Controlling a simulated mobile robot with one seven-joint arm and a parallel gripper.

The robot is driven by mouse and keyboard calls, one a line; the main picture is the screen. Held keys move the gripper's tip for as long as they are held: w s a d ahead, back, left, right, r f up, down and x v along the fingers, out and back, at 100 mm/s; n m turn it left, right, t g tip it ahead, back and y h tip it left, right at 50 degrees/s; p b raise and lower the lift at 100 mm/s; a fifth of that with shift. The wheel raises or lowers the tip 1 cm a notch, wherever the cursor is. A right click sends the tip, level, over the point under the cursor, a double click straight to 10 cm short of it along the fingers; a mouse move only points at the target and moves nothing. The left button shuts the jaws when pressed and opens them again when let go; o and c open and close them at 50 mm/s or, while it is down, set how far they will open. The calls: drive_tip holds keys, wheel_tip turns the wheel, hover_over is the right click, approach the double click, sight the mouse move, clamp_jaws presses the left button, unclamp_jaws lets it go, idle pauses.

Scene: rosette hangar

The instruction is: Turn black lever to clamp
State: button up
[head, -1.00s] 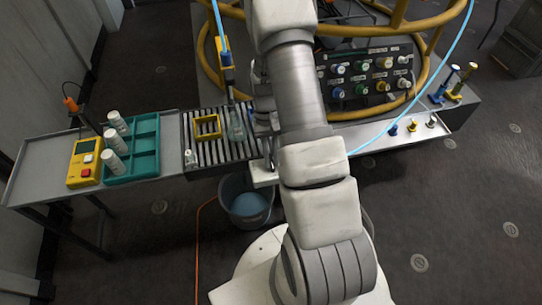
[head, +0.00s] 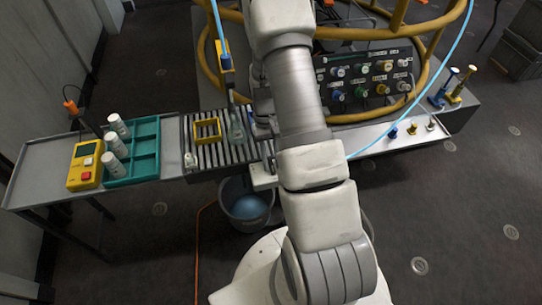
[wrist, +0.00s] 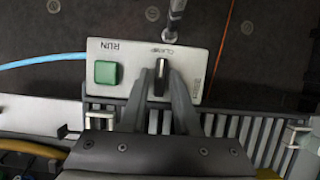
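The black lever (wrist: 161,76) sits on a white control box (wrist: 206,66) in the wrist view. It points along the picture's vertical, its far end towards the upside-down CLAMP label. A green button (wrist: 106,73) with the label RUN is left of it on the same box. My gripper (wrist: 160,80) has its two dark fingers on either side of the lever, close to it; they look slightly apart with the lever between them. Firm contact cannot be made out. In the head view the box (head: 263,180) shows partly beside my arm, and my gripper and the lever are hidden.
A bucket (head: 248,207) stands below. A blue hose (wrist: 45,61) reaches the box's left side. A teal tray (head: 145,150) is on the left.

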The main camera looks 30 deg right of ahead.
drive_tip(key=p+v, duration=0.3)
drive_tip(key=v, duration=1.4)
drive_tip(key=shift+w+r, duration=0.2)
drive_tip(key=shift+p, duration=0.3)
drive_tip(key=s+a+r+n+t+h+p, duration=0.1)
drive_tip(key=s+a+r+t+p, duration=0.15)
drive_tip(key=r, duration=0.75)
drive_tip(key=s+a+r+t+p, duration=0.15)
drive_tip(key=a+r, duration=0.25)
drive_tip(key=r, duration=0.6)
drive_tip(key=s+a+r+n+t+p, duration=0.1)
drive_tip(key=s+a+r+t+p, duration=0.2)
drive_tip(key=s+r, duration=0.3)
drive_tip(key=s+a+r+n+t+p, duration=0.1)
drive_tip(key=s+a+r+t+p, duration=0.1)
drive_tip(key=s+r, duration=0.5)
drive_tip(key=shift+s+a+r+t+p, duration=0.15)
drive_tip(key=shift+s+a+t+p, duration=0.25)
drive_tip(key=shift+s+a+p, duration=0.35)
